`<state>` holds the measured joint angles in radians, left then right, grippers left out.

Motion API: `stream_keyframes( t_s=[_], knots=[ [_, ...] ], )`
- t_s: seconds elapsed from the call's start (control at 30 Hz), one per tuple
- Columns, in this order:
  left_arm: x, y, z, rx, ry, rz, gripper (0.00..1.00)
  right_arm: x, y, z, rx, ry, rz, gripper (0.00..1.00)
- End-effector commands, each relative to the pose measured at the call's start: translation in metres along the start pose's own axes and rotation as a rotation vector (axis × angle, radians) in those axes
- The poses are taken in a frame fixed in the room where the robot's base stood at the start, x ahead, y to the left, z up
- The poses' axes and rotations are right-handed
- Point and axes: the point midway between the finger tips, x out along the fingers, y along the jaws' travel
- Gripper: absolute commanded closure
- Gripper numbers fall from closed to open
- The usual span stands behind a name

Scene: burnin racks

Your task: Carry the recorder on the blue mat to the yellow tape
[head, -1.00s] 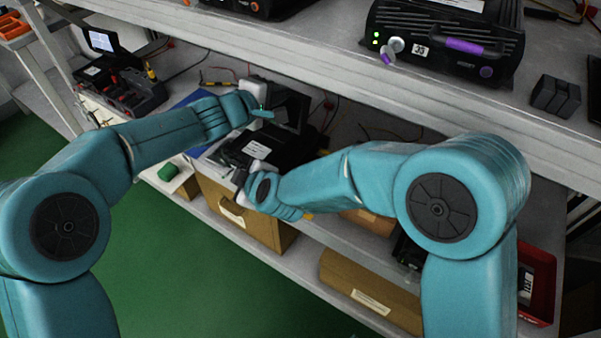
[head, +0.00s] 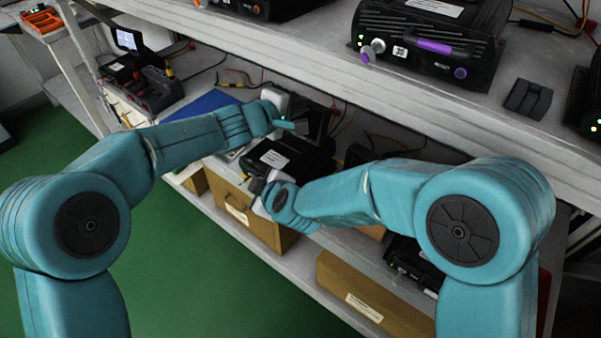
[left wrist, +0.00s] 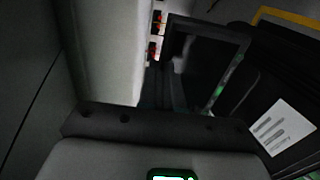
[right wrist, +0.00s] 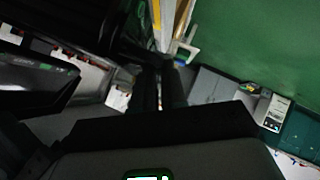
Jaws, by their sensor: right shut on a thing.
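The recorder, a black box with a white label (head: 275,158), is at the front of the lower shelf, right of the blue mat (head: 208,103). Its label also shows at the right of the left wrist view (left wrist: 281,126). My right gripper (head: 256,186) is at its near side, shut on its edge; the exact grip is dark in the right wrist view (right wrist: 160,68). My left gripper (head: 287,123) is at its far side, by a dark upright frame (left wrist: 218,62); its fingers look close together. Yellow tape (left wrist: 288,17) shows as a strip in the left wrist view.
An upper shelf carries a black unit with a purple handle (head: 433,45) and overhangs the lower one. Loose cables lie behind the recorder. A brown box (head: 262,222) sits below, near the front. The green floor is clear.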

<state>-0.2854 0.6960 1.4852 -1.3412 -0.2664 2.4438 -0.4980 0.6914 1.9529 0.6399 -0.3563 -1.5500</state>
Motion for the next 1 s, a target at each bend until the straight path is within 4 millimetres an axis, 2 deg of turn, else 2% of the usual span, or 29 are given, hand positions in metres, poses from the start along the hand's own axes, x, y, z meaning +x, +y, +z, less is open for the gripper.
stream_keyframes(
  t_s=[0.03,0.53,1.0],
  knots=[
    [-0.001,0.006,0.001,0.006,-0.003,0.012,1.0,-0.001,0.002,-0.002,-0.005,0.004,0.005,1.0],
    [-0.001,0.005,-0.001,0.006,-0.003,0.012,1.0,0.002,0.002,-0.002,-0.004,0.004,0.005,1.0],
    [0.006,-0.017,0.002,0.007,-0.004,0.012,1.0,0.014,-0.01,0.013,-0.005,0.004,0.005,1.0]
  ],
)
